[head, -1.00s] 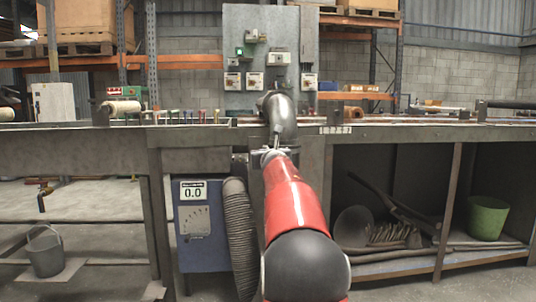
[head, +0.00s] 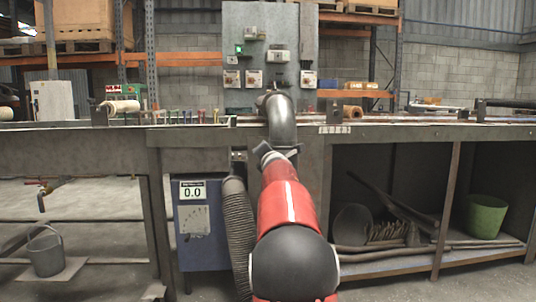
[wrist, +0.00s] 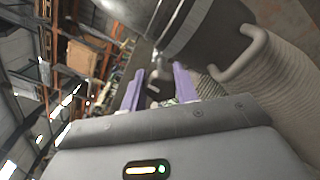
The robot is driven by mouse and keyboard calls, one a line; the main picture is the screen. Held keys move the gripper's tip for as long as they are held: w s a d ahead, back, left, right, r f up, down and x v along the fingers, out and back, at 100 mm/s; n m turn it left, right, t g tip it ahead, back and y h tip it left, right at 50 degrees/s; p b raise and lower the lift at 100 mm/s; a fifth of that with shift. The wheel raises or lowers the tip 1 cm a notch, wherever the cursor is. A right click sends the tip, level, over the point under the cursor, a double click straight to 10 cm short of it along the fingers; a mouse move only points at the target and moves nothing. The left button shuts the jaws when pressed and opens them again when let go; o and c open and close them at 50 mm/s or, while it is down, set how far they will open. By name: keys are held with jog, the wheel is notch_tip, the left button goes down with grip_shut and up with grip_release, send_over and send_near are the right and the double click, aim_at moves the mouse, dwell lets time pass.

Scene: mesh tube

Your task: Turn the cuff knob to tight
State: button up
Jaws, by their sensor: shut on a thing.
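The dark metal elbow pipe (head: 283,118) comes down over the bench's front edge, with a cuff (head: 285,149) at its lower end. A large dark metal cylinder, probably that pipe's end, fills the top of the wrist view (wrist: 195,25). My gripper (wrist: 160,88) has two purple fingers just below it, shut on a small dark part that looks like the cuff knob (wrist: 157,90). Most of the knob is hidden between the fingers, and its setting cannot be read. In the head view my red arm and wrist cover the fingertips.
A ribbed hose (head: 238,230) hangs beside a blue meter box (head: 197,238) reading 0.0. A bent handle (wrist: 243,55) stands close to the right of the fingers. The bench (head: 75,150) runs across. A green bin (head: 486,216) and metal scrap lie on the shelf below right.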

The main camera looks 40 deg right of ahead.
jog(key=m+p, duration=0.1)
jog(key=m, duration=0.3)
jog(key=shift+m, duration=0.3)
jog(key=m+p, duration=0.1)
jog(key=m, duration=0.3)
jog(key=shift+f+m, duration=0.1)
jog(key=shift+m, duration=0.2)
jog(key=m+p, duration=0.1)
jog(key=m, duration=0.2)
jog(key=shift+f+m, duration=0.1)
jog(key=shift+m, duration=0.2)
jog(key=m+p, duration=0.1)
jog(key=m, duration=0.3)
jog(key=shift+m, duration=0.3)
jog(key=m, duration=0.4)
jog(key=shift+f+m+p, duration=0.15)
jog(key=shift+m+p, duration=0.15)
jog(key=shift+p, duration=0.1)
jog(key=m, duration=0.3)
jog(key=shift+m, duration=0.3)
jog(key=m, duration=0.3)
jog(key=shift+w+a+f, duration=0.1)
jog(key=shift+a+m+b, duration=0.1)
jog(key=shift+m+b, duration=0.6)
jog(key=shift+m, duration=1)
